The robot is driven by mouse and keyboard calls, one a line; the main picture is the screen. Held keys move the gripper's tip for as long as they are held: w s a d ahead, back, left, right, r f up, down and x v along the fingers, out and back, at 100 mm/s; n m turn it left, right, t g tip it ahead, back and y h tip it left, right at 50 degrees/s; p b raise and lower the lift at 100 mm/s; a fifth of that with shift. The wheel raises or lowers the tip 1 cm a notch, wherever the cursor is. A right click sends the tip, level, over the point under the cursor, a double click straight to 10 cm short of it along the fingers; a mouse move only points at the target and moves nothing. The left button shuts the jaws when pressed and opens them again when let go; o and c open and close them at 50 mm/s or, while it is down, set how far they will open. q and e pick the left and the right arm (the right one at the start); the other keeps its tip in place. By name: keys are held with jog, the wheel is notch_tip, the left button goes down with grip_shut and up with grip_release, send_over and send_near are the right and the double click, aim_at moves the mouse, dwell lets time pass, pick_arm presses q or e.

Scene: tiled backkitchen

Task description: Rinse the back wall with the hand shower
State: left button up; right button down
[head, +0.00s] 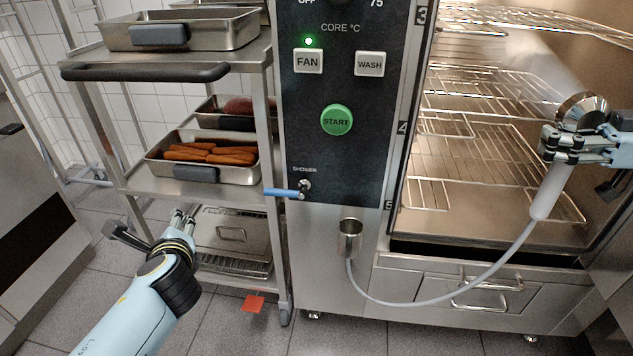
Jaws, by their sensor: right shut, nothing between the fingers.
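The hand shower has a round chrome head (578,108) and a pale grey handle (551,192). It is raised at the right side of the open oven, tilted, with its hose hanging below. My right gripper (562,146) crosses it between head and handle; its fingers are shut, and I see no gap between them. The oven chamber (490,185) is open, and its back wall shows only partly behind the wire racks. The shower's metal holder cup (350,240) is empty of the handle. My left gripper (183,220) is low before the trolley; its finger gap is unclear.
The grey hose (425,303) loops from the holder to the shower across the drawer front. Wire racks (480,95) fill the chamber. A blue shower lever (283,193) sticks out left below START (337,120). A trolley (262,60) with pans stands left; a red pedal (253,303) is low.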

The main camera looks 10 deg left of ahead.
pick_arm(q)
jog(key=a+n+g+y, duration=0.1)
jog(key=n+g, duration=0.1)
jog(key=g, duration=0.1)
jog(key=n+g+h, duration=0.1)
jog(key=g+h, duration=0.5)
jog(key=h, duration=0.2)
send_near(279, 190)
jog(key=f, duration=0.3)
jog(key=w+f, duration=0.1)
jog(key=f, duration=0.4)
jog(key=shift+w+a+f, duration=0.1)
jog(key=shift+w+f, duration=0.15)
jog(key=shift+f, duration=0.05)
jog(key=shift+c, duration=0.5)
grip_shut()
